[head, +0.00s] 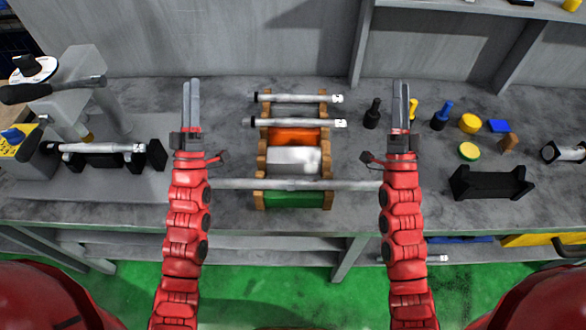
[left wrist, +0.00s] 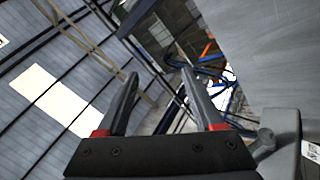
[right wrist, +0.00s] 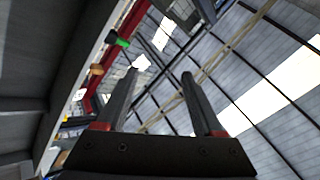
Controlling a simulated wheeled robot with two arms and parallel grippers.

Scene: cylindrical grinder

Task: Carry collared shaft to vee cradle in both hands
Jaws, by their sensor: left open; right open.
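A wooden rack (head: 326,145) in the middle of the bench bears two shorter metal shafts with pale right ends, a rear shaft (head: 295,98) and a second shaft (head: 295,122). A longer plain-looking shaft (head: 290,184) lies across the rack's front; its ends reach near or behind my forearms, so any collar is hard to tell. A black cradle (head: 492,184) stands empty at the right. My left gripper (head: 191,95) is open and empty, left of the rack. My right gripper (head: 401,95) is open and empty, right of it.
A grinder (head: 85,85) at the left holds another shaft (head: 95,148). A shelf (head: 470,8) and wall stand behind the bench.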

